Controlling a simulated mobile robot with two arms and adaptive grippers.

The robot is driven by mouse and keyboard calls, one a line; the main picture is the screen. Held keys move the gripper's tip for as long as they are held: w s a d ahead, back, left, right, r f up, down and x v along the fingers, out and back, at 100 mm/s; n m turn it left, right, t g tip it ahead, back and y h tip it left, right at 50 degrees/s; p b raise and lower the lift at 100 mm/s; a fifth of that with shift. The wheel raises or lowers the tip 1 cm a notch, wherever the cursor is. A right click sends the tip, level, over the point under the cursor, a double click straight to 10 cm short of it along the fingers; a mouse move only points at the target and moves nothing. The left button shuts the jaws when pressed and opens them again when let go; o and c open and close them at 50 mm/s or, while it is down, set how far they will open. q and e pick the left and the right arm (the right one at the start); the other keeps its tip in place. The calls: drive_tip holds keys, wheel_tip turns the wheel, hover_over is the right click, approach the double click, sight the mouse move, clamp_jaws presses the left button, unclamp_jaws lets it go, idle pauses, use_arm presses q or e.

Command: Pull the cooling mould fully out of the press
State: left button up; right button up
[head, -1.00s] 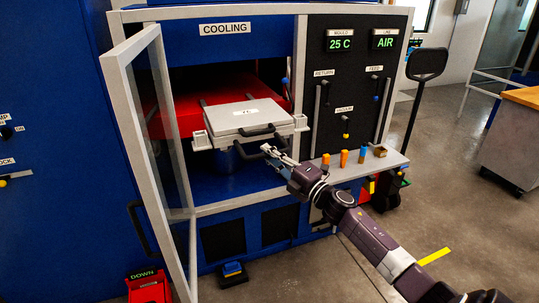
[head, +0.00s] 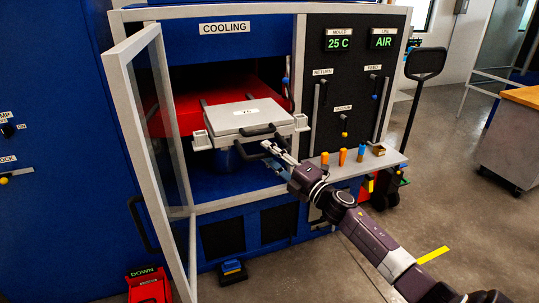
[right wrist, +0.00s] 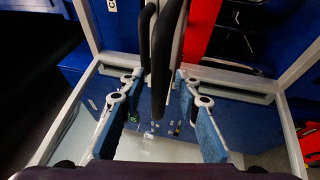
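The cooling mould (head: 235,118) is a pale grey, flat, closed block with a small white label. It sticks out of the open front of the press (head: 222,55), level, in front of the red part inside. A dark handle (head: 257,131) is on its front, with a second dark handle partly hidden just below. My right gripper (head: 268,150) is at the mould's front, by the lower handle. In the right wrist view its blue-padded fingers (right wrist: 158,85) are spread, with a dark handle bar (right wrist: 168,55) between them and gaps at the sides. My left gripper is not in view.
The framed door (head: 150,150) of the press stands open at the left. A shelf (head: 345,167) with several small coloured pegs is right of the mould. A blue pedal (head: 232,271) and a red DOWN pedal (head: 148,287) are on the floor.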

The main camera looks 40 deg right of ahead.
drive_tip(key=v, duration=1.2)
idle(0.5)
drive_tip(key=s+d+f+m+g+h, duration=0.1)
drive_tip(key=s+f+m+g+h, duration=0.15)
drive_tip(key=f, duration=0.75)
drive_tip(key=s+d+f+m+g+h, duration=0.15)
drive_tip(key=f+m, duration=0.25)
drive_tip(key=f, duration=0.7)
drive_tip(key=s+d+f+m+g+h, duration=0.15)
drive_tip(key=f+m, duration=0.25)
drive_tip(key=f, duration=0.6)
drive_tip(key=s+a+f+m+g, duration=0.2)
drive_tip(key=s+a+f+g, duration=0.15)
drive_tip(key=s+f, duration=0.5)
drive_tip(key=s+a+f+m+g, duration=0.2)
drive_tip(key=s+a+f, duration=0.3)
drive_tip(key=f, duration=0.7)
drive_tip(key=s+a+f+m+g, duration=0.1)
drive_tip(key=s+a+f+g, duration=0.1)
drive_tip(key=s+a+f, duration=0.3)
drive_tip(key=s+a+f+m+g+y, duration=0.1)
drive_tip(key=s+a+f+g, duration=0.2)
drive_tip(key=s, duration=1)
drive_tip(key=s+a+f+m+g+y, duration=0.1)
drive_tip(key=s+a+f+g, duration=0.1)
drive_tip(key=s+a+f, duration=0.5)
drive_tip(key=s+a, duration=0.2)
drive_tip(key=s, duration=0.1)
drive_tip(key=shift+m+g, duration=0.35)
drive_tip(key=shift+g, duration=0.05)
